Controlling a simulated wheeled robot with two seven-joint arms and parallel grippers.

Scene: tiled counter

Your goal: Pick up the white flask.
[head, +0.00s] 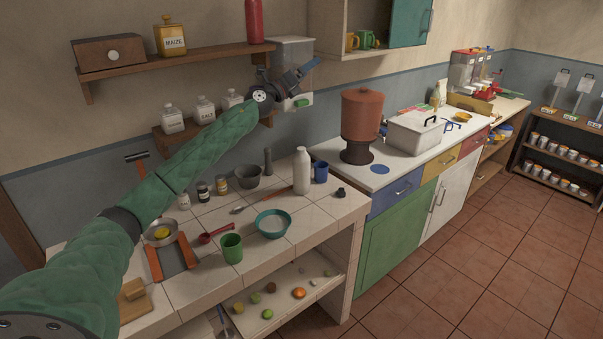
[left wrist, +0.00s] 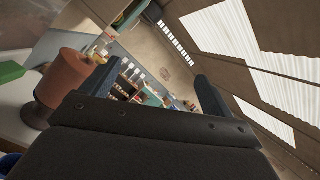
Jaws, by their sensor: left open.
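The white flask (head: 302,172) stands upright on the tiled counter (head: 335,205) in the head view, with a blue cup (head: 321,172) close on its right. My left gripper (head: 302,78) is raised well above the flask, near the wall and the clear dispenser. It is open, with nothing seen between its fingers. In the left wrist view its dark fingers (left wrist: 190,105) show, pointed toward the far room and ceiling; the flask is not seen there. My right gripper is in neither view.
A grey mortar (head: 247,176) and a teal bowl (head: 273,224) stand near the flask. A green cup (head: 231,248) is nearer the front. A spice shelf (head: 205,130) hangs behind my left arm. A brown urn (head: 361,120) stands to the right.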

